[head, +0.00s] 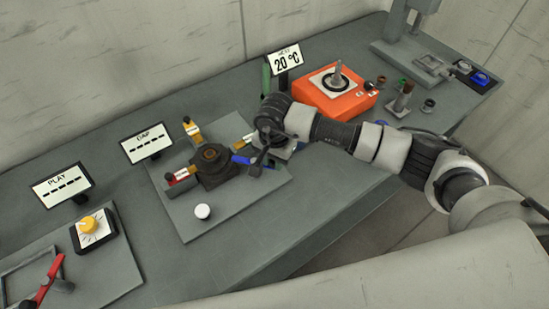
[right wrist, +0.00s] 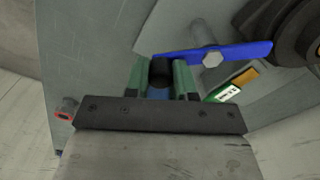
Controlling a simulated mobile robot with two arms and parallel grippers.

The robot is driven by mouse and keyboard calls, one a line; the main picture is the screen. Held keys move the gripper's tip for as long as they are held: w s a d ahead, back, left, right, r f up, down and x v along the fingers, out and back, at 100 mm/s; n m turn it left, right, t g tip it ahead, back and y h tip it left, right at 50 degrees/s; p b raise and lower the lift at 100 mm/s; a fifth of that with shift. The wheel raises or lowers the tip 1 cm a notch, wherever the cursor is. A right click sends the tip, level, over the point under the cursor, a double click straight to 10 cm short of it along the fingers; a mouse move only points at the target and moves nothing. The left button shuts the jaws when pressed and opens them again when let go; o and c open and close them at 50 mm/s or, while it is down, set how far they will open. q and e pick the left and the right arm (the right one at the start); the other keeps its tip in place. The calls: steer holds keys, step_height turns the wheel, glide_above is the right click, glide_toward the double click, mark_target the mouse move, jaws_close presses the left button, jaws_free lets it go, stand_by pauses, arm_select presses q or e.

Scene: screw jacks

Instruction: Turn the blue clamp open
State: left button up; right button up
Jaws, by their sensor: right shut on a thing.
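The blue clamp (head: 241,159) is a flat blue bar beside the dark round fixture (head: 212,163) on the grey plate. In the right wrist view its bar (right wrist: 240,50) crosses the upper right, with a grey hex bolt (right wrist: 213,58) over it. A black upright grip (right wrist: 161,70) stands at the bar's left end. My right gripper (head: 262,160) is at the clamp's outer end. In the wrist view its green fingers (right wrist: 160,80) are shut on the black grip, one on each side. The grip's lower part is partly hidden. My left gripper is not in view.
Around the fixture are a red clamp (head: 181,177) and a yellow one (head: 191,129). A white button (head: 203,212) sits on the plate. The GAP display (head: 146,143) shows dashes. An orange box (head: 335,95) stands behind my right arm. The front right bench strip is clear.

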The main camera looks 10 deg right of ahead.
steer(key=m+b, duration=0.1)
steer(key=s+m+b, duration=0.1)
steer(key=a+m+b, duration=0.1)
steer(key=m, duration=0.1)
steer(key=shift+s+f+b, duration=0.2)
steer(key=shift+s+b, duration=0.05)
steer(key=shift+b, duration=0.05)
steer(key=a+m+b, duration=0.1)
steer(key=m+b, duration=0.1)
steer(key=s+a+m+b, duration=0.1)
steer(key=m+b, duration=0.1)
steer(key=a+m+b, duration=0.1)
steer(key=m+b, duration=0.1)
steer(key=m, duration=0.1)
steer(key=shift+s+a+b, duration=0.1)
steer(key=shift+s+b, duration=0.2)
steer(key=shift+b, duration=0.1)
steer(key=a+m+b, duration=0.1)
steer(key=m+b, duration=0.1)
steer(key=shift+a+m, duration=0.1)
steer(key=shift+m, duration=0.3)
steer(key=shift+w+a+r+m+b, duration=0.15)
steer(key=shift+a+m+b, duration=0.25)
steer(key=shift+m+b, duration=0.4)
steer(key=shift+a+r+m+b, duration=0.1)
steer(key=shift+a+m+b, duration=0.25)
steer(key=shift+m+b, duration=0.45)
steer(key=shift+m, duration=0.3)
steer(key=o, duration=0.9)
steer(key=shift+r, duration=0.1)
